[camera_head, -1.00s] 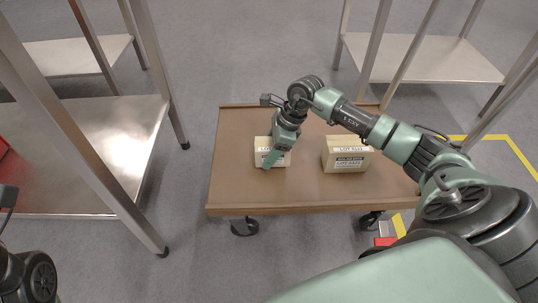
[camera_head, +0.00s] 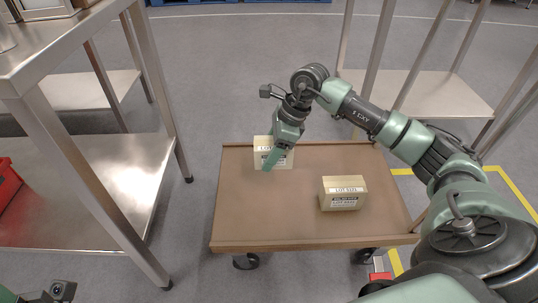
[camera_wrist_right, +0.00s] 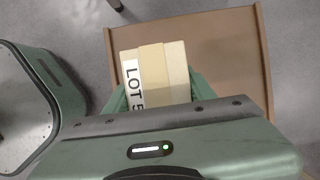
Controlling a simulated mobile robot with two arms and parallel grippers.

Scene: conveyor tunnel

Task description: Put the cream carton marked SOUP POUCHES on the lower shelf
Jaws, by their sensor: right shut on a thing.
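My right gripper (camera_head: 277,157) is shut on a cream carton (camera_head: 261,146) over the far left part of the brown cart. The right wrist view shows this carton (camera_wrist_right: 177,63) between the green fingers, with part of a white "LOT 5" label; its product name cannot be read. A second cream carton (camera_head: 343,184) sits on the cart's right side, with a dark label too small to read surely. At left, a steel rack has a lower shelf (camera_head: 95,195). Only a bit of my left arm shows at the bottom left; its fingers are out of sight.
The brown cart (camera_head: 270,215) has bare room at its middle and front. A red bin (camera_head: 6,183) sits at the left end of the lower shelf. Rack legs (camera_head: 165,95) stand between cart and shelf. Another steel rack (camera_head: 440,92) stands at the back right.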

